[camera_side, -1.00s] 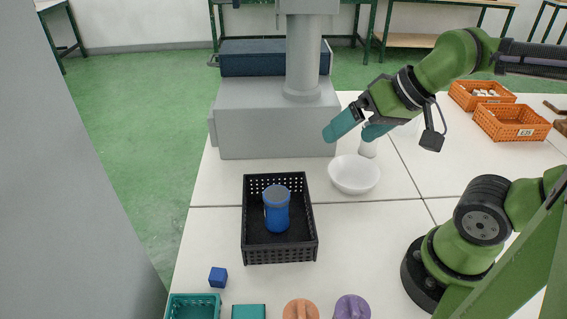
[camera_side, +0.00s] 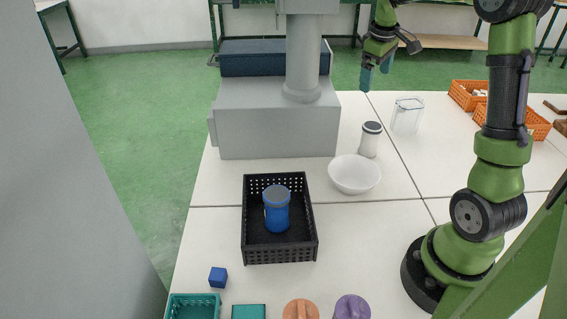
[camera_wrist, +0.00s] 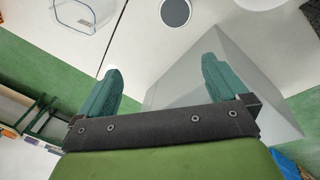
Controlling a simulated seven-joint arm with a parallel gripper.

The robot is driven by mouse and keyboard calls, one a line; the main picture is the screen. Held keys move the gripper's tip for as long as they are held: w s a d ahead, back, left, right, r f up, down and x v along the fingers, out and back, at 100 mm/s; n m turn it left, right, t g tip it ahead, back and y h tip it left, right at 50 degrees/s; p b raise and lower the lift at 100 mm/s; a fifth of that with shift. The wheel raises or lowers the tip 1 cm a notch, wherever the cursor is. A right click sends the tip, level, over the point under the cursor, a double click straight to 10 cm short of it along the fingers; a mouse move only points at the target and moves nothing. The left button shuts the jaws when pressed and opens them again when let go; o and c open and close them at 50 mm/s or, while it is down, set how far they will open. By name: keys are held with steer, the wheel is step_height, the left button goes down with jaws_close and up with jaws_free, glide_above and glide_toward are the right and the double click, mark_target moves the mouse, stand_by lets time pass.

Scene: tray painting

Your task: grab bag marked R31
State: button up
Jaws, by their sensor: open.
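No bag marked R31 can be made out in either view. My gripper (camera_side: 376,74) is raised in the air near the far edge of the white table, right of the grey machine. Its two teal fingers are apart with nothing between them, which the wrist view also shows (camera_wrist: 160,88). Below it on the table stand a white jar with a dark lid (camera_side: 369,142) and a clear container (camera_side: 407,116). The wrist view shows the jar's dark lid (camera_wrist: 175,11) and the clear container (camera_wrist: 84,16) beyond the fingers.
A black basket (camera_side: 247,222) holds a blue can (camera_side: 277,212). A white bowl (camera_side: 355,175) stands right of it. The grey machine (camera_side: 275,120) rises at the back. Orange crates (camera_side: 468,94) are at the right, partly behind my arm. A blue cube (camera_side: 218,277) lies at the front.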

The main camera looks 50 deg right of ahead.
mark_target(411, 101)
steer(key=s+d+r+n+g+h, duration=0.2)
steer(key=d+n+g, duration=0.2)
steer(key=d+n, duration=0.85)
steer(key=shift+m+t+y, duration=0.3)
steer(key=shift+m, duration=0.25)
steer(key=shift+w+d+x, duration=0.1)
steer(key=shift+d+x, duration=0.15)
steer(key=shift+x, duration=2.7)
steer(key=shift+w+d+x, duration=0.1)
steer(key=shift+d+x, duration=0.15)
steer(key=shift+x, duration=2.7)
steer(key=shift+w+d+x, duration=0.1)
steer(key=shift+d+x, duration=0.2)
steer(key=shift+x, duration=2.65)
steer(key=shift+r, duration=0.25)
steer(key=c, duration=1)
steer(key=shift+c, duration=0.2)
